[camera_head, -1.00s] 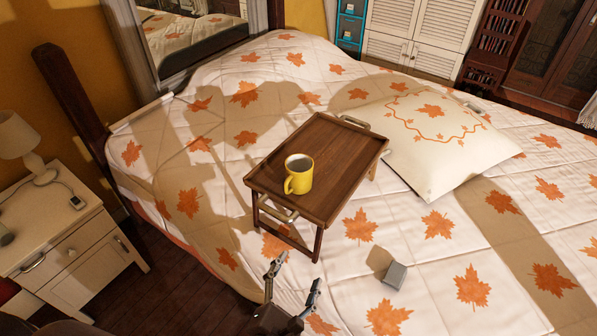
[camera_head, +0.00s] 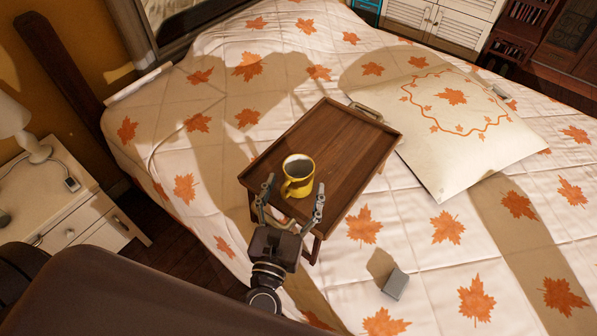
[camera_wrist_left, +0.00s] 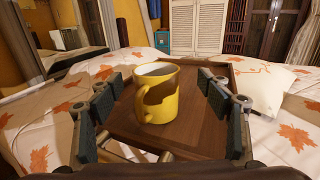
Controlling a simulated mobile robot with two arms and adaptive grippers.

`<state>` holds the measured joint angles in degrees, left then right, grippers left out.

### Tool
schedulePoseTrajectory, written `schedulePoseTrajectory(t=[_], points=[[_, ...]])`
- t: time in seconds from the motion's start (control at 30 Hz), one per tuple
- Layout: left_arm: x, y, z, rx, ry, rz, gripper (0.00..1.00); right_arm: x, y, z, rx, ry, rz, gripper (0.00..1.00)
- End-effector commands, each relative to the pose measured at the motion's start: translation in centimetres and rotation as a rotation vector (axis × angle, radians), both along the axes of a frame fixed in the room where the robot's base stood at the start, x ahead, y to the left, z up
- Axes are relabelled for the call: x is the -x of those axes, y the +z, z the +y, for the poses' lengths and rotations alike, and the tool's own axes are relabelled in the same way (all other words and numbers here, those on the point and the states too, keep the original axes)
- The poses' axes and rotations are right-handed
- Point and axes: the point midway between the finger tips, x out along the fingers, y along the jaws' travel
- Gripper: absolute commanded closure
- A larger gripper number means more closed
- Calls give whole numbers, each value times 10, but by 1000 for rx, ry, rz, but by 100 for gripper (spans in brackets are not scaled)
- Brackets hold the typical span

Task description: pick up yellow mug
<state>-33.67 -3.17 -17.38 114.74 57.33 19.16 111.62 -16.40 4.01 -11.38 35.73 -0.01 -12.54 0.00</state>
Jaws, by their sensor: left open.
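The yellow mug (camera_head: 298,176) stands upright on a brown wooden bed tray (camera_head: 345,150), near the tray's front left part. Its handle faces toward my gripper. My left gripper (camera_head: 292,194) is open, with its two fingers reaching toward the mug from the front, one to each side. In the left wrist view the mug (camera_wrist_left: 157,92) sits between the open fingers (camera_wrist_left: 160,115), with visible space on both sides. No contact shows. My right gripper is not in view.
The tray stands on a bed with a leaf-patterned quilt (camera_head: 440,260). A cushion (camera_head: 465,130) lies right of the tray, and a small grey box (camera_head: 396,284) lies in front of it. A nightstand (camera_head: 60,205) with a lamp (camera_head: 22,130) stands at the left.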

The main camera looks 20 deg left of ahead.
Motion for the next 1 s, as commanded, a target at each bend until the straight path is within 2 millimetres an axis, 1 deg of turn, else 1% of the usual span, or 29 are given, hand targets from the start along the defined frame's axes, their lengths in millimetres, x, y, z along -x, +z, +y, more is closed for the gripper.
schedulePoseTrajectory(t=[0.03,0.1,0.17,0.23,0.37,0.5,0.63,0.8,1.0], points=[[-6,3,1,1,1,-1,29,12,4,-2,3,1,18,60],[-12,2,2,0,1,-1,29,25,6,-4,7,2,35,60],[-17,2,3,-1,0,0,29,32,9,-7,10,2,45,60],[-26,2,6,-2,0,-1,29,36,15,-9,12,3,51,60],[-44,0,10,-2,0,-1,29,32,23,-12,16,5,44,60],[-57,-2,10,-2,0,0,29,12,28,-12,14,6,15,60],[-60,-4,10,-1,0,0,29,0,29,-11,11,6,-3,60],[-60,-4,11,-1,0,1,29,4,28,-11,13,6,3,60],[-60,-4,11,-1,0,0,51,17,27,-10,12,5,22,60]])
